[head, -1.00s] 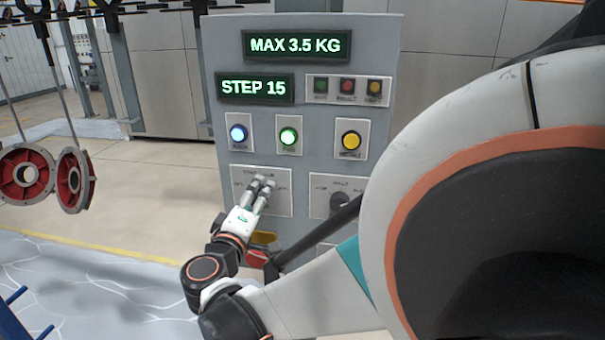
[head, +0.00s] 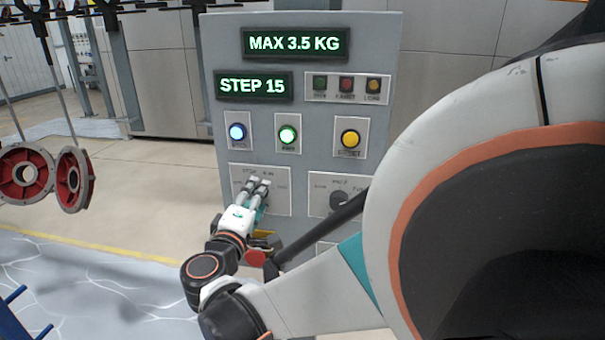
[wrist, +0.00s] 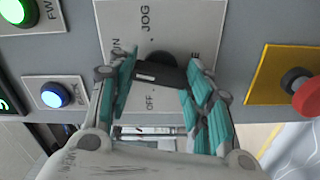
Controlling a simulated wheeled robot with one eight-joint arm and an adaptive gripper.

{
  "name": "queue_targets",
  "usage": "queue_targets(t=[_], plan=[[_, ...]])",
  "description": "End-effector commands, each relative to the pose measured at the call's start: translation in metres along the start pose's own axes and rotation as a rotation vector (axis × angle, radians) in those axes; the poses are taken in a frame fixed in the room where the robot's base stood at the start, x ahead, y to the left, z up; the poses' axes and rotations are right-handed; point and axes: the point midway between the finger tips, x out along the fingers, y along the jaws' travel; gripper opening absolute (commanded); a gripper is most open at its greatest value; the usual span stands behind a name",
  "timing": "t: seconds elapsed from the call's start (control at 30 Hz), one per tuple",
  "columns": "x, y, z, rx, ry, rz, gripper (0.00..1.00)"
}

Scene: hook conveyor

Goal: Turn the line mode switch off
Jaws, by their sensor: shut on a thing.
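The mode switch has a dark knob (wrist: 160,72) on a pale plate (wrist: 145,30), with OFF, JOG and other partly covered labels around it. In the wrist view, my gripper (wrist: 160,80) has its teal-padded fingers on both sides of the knob and is shut on it. In the head view, my gripper (head: 259,187) reaches the switch plate (head: 282,203) at the panel's lower left. There the fingers hide the knob. I cannot tell which label the knob points to.
The grey panel (head: 212,60) reads MAX 3.5 KG and STEP 15. Blue (head: 237,132) and green (head: 288,135) buttons are lit above the switch; a yellow button (head: 350,139) is to the right. A red stop button (wrist: 308,97) is close by. Red hanging wheels (head: 72,180) are at left.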

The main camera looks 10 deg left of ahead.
Motion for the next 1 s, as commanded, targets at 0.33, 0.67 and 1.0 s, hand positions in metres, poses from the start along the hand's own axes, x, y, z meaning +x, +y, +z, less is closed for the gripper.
queue_targets(t=[0.33, 0.67, 1.0], plan=[[0.0002, -0.0009, 0.0011, -0.321, -0.003, -0.001, 0.23], [0.0003, -0.0007, 0.001, -0.635, -0.002, -0.002, 0.23], [0.0003, -0.0005, 0.0009, -0.957, -0.002, -0.002, 0.23]])
